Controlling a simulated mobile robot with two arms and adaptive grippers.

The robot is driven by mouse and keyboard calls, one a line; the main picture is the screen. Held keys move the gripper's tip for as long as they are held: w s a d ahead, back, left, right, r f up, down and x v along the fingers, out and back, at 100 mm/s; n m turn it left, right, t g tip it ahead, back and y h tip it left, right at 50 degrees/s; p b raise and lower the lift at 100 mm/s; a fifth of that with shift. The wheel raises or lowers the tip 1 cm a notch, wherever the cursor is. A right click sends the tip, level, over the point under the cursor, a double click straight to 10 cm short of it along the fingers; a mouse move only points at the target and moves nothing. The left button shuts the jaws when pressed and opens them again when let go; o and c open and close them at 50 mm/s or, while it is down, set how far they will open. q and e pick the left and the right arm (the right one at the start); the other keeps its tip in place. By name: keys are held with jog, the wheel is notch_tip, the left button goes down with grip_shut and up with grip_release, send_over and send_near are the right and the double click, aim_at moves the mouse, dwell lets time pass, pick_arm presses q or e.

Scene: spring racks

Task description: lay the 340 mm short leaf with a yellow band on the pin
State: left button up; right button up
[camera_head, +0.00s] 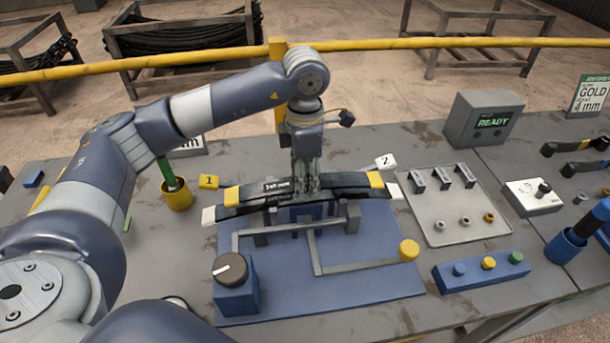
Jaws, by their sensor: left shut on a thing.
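My left gripper (306,188) comes down from above over the middle of the fixture and is shut on the dark leaf with yellow bands (256,192) near its ends. A small label shows on this leaf, left of the fingers. A longer dark leaf with white ends (224,212) lies across the fixture (345,290), just below and in front of the yellow-banded leaf. I cannot tell whether the two leaves touch. The pin is hidden behind the gripper and leaves. My right gripper is out of view.
A grey tray (450,230) with clips and rings lies right. A yellow cup (177,196) stands left. A READY box (482,122) is behind.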

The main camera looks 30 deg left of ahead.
pick_arm(q)
jog(key=shift+f+b, duration=0.95)
jog(key=shift+f, duration=0.05)
jog(key=o, duration=1.3)
jog(key=shift+c, duration=0.2)
jog(key=shift+o, duration=0.2)
jog(key=shift+s+f, duration=0.1)
jog(key=shift+f, duration=0.05)
jog(key=o, duration=0.4)
jog(key=shift+o, duration=0.2)
jog(key=shift+r+p, duration=1.95)
jog(key=shift+r, duration=1.65)
